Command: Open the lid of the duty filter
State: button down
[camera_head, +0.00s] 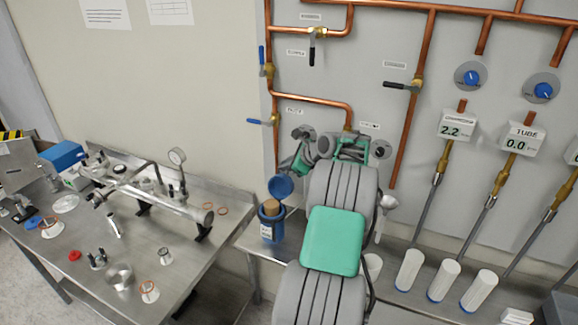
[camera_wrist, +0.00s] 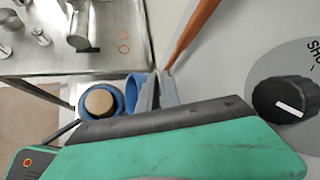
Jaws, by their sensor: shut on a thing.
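The duty filter (camera_head: 268,231) is a blue cylinder with a white label, standing on the metal shelf below the pipes. A round tan-brown part shows in its open mouth. Its blue lid (camera_head: 281,187) is tilted up above the body, apart from the mouth. In the wrist view the filter (camera_wrist: 117,97) appears from above, with the raised lid (camera_wrist: 134,88) right beside it. My gripper (camera_wrist: 156,92) is shut on the lid's edge; the exact contact is partly hidden. In the head view my gripper (camera_head: 290,168) is just above the lid, partly hidden by my arm.
A steel workbench (camera_head: 85,255) with vacuum parts and a gauge (camera_head: 177,156) stands at left. Copper pipes (camera_head: 310,100) with valve handles run on the wall behind. A black knob (camera_wrist: 284,103) is close by on the right in the wrist view. White cylinders (camera_head: 443,280) stand at right.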

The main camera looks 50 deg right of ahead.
jog(key=shift+w+d+r, duration=0.1)
jog(key=shift+w+r, duration=0.05)
jog(key=shift+r, duration=0.2)
jog(key=c, duration=1.8)
grip_release()
jog(key=shift+f, duration=0.1)
jog(key=shift+o, duration=1.2)
jog(key=shift+f, duration=0.1)
jog(key=b+v, duration=0.2)
jog(key=v, duration=0.6)
